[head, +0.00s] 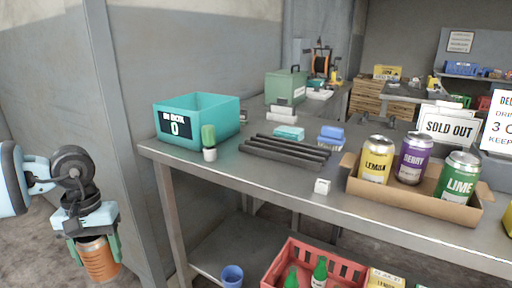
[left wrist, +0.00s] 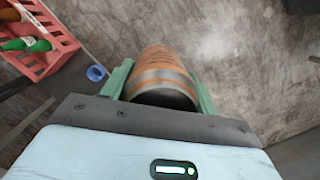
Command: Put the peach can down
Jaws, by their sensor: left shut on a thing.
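The orange peach can (head: 98,259) is held in my left gripper (head: 95,250) at the lower left of the head view, left of the metal table and below its top. In the left wrist view the can (left wrist: 163,75) sits between the two green fingers of the gripper (left wrist: 160,90), with floor behind it. The can's label cannot be read. My right gripper is not in view.
The metal table (head: 225,172) carries a teal bin (head: 215,118), a green-capped bottle (head: 209,140), a dark rack (head: 285,152) and a cardboard tray (head: 420,204) with lemon, berry and lime cans. A red crate (head: 325,262) with bottles and a blue cup (head: 232,275) are below.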

